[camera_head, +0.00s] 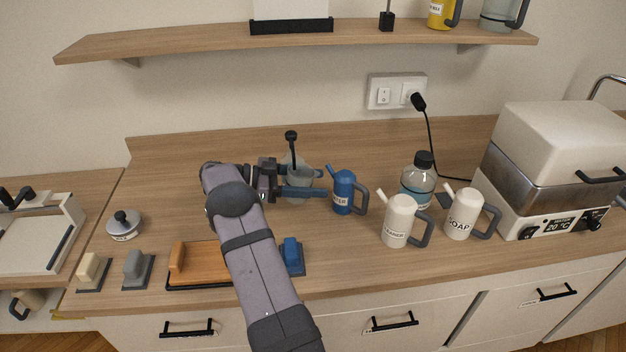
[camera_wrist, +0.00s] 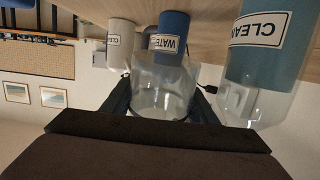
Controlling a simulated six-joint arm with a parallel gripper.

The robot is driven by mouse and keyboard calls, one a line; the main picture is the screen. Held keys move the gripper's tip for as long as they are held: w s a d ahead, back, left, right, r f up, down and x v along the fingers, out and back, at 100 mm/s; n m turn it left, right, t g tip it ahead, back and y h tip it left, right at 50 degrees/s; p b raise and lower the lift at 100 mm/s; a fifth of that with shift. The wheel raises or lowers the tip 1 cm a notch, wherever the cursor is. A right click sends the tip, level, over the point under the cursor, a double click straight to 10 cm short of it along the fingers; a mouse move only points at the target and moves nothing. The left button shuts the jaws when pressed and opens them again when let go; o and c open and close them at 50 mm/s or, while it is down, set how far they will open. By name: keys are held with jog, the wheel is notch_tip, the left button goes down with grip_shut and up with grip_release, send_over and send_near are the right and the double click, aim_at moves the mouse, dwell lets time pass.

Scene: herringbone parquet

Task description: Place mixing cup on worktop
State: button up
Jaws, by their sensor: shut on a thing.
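The mixing cup (camera_head: 296,168), a clear translucent vessel, is between the fingers of my gripper (camera_head: 308,182) over the middle of the worktop (camera_head: 395,145). My gripper is shut on it. In the wrist view the cup (camera_wrist: 163,82) fills the space between the dark fingers and appears upside down, as do the labels around it. A dark stick with a round knob (camera_head: 291,135) rises at the cup; its lower end is hard to make out. I cannot tell whether the cup's base touches the worktop.
A blue WATER jug (camera_head: 344,192) stands close right of the cup. Beyond it are white CLEANER (camera_head: 398,221) and SOAP (camera_head: 463,214) jugs, a clear bottle (camera_head: 418,184) and a boxy appliance (camera_head: 545,170).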

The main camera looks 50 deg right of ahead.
jog(key=shift+f+b, duration=1.35)
jog(key=shift+f, duration=1.3)
jog(key=o, duration=1.1)
jog(key=shift+b+v, duration=1.3)
jog(key=shift+v, duration=2.35)
jog(key=shift+a, duration=0.1)
